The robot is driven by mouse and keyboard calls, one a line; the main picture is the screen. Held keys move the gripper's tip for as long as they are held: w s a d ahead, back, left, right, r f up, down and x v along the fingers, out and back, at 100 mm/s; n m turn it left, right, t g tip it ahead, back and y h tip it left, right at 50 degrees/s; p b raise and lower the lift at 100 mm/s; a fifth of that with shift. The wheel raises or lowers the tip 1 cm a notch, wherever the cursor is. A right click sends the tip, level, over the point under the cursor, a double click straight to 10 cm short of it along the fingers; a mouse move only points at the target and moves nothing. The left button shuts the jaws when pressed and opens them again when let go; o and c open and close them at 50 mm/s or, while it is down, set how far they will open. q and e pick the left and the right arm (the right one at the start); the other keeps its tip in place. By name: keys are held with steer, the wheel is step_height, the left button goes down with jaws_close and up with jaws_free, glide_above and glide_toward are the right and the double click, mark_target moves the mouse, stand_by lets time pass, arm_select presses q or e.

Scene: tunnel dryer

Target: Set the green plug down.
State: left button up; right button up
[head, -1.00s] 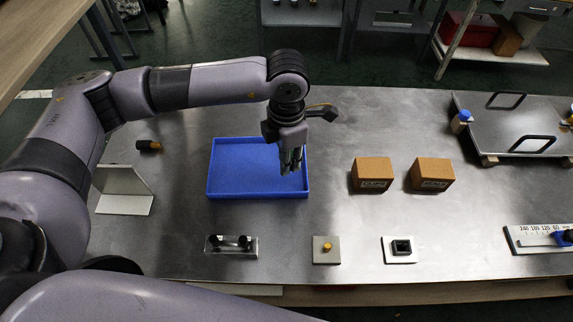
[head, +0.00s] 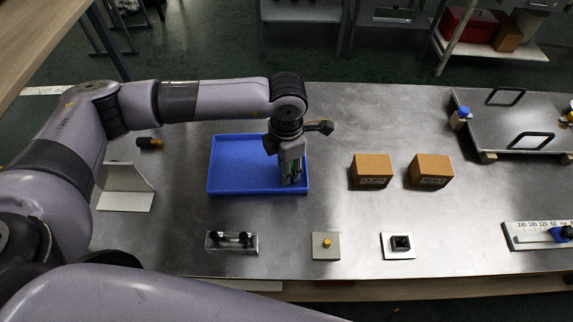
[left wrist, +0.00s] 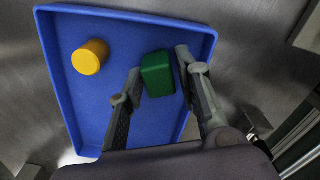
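The green plug (left wrist: 157,74) shows in the left wrist view between the two fingers of my left gripper (left wrist: 158,62). The fingertips lie close against its two sides. Below and around the plug is the floor of the blue tray (left wrist: 100,119). In the head view my left gripper (head: 291,176) points down into the right part of the blue tray (head: 232,187), with its fingers low inside the rim. The plug cannot be made out there. Whether it touches the tray floor is not clear. My right gripper is not in view.
A yellow cylinder (left wrist: 90,57) is in the tray beside the plug. Two cardboard boxes (head: 372,170) (head: 430,171) stand right of the tray. A metal bracket (head: 126,188) is to its left. Small fixtures (head: 231,242) (head: 326,245) (head: 398,246) line the front edge.

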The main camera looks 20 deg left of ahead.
arm_select(q)
steer(key=shift+o, duration=0.7)
steer(key=shift+r, duration=0.1)
steer(key=shift+r+p, duration=0.25)
steer(key=shift+p, duration=0.05)
step_height(320, 180, up, 12)
steer(key=b, duration=0.2)
steer(key=shift+f, duration=0.15)
